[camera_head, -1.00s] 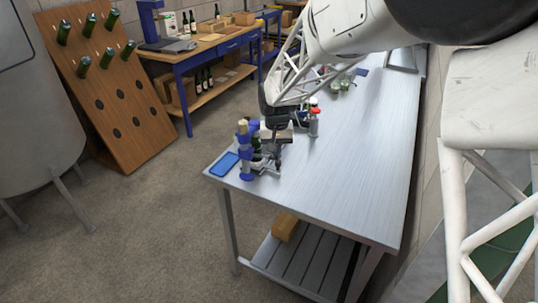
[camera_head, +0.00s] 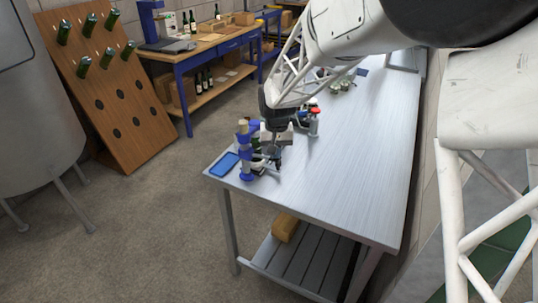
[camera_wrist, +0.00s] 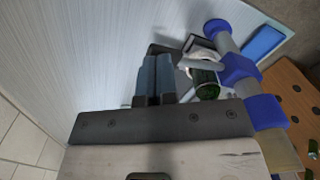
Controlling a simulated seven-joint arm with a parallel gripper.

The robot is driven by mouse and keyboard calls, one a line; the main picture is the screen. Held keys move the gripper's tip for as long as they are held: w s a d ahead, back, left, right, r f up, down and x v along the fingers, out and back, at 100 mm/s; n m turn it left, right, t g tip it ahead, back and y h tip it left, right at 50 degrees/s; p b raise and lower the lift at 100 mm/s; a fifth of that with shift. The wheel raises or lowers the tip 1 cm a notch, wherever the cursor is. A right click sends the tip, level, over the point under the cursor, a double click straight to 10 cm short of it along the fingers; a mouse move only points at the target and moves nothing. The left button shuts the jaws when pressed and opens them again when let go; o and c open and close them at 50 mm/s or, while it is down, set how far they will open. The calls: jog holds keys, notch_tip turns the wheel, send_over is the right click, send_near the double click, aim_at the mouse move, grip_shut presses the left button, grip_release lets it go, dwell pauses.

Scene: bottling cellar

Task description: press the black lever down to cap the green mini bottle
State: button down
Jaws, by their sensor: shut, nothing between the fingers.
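The capper (camera_head: 245,155), with a grey column and blue collars, stands near the left corner of the steel table. Its column also shows at the right of the wrist view (camera_wrist: 228,45). The green mini bottle (camera_wrist: 206,86) is beside the column, partly covered by a grey arm and a pale round part. My gripper (camera_wrist: 156,64) is shut and empty, to the left of the bottle. A dark part (camera_wrist: 160,48), seemingly the black lever, shows just past the fingertips; contact cannot be told. In the head view my gripper (camera_head: 275,155) is close beside the capper, and the lever is not clear.
A blue tray (camera_head: 224,164) lies at the table's left corner. A red-capped bottle (camera_head: 315,122) stands behind my gripper, with several small green items (camera_head: 340,85) farther back. The steel table (camera_head: 340,180) is clear to the right and in front.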

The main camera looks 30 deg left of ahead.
jog(key=shift+a+f, duration=0.15)
jog(key=shift+f, duration=1.1)
dwell(2.5)
jog(key=shift+r, duration=4.55)
jog(key=shift+d+r, duration=0.2)
jog(key=shift+d, duration=0.25)
jog(key=s+d+r+m, duration=0.1)
jog(key=s+d+r, duration=0.25)
jog(key=d, duration=0.75)
jog(key=s+d+r+m+t, duration=0.15)
jog(key=d+r, duration=0.25)
jog(key=d, duration=0.6)
jog(key=s+d+r+m, duration=0.1)
jog(key=s+d+r, duration=0.25)
jog(key=d, duration=0.75)
jog(key=s+d+f+m+t, duration=0.1)
jog(key=s+d+f+m, duration=0.1)
jog(key=s+d, duration=1.6)
jog(key=s, duration=0.3)
jog(key=shift+d+f+m, duration=0.25)
jog(key=shift+f+m, duration=0.05)
jog(key=shift+m, duration=0.05)
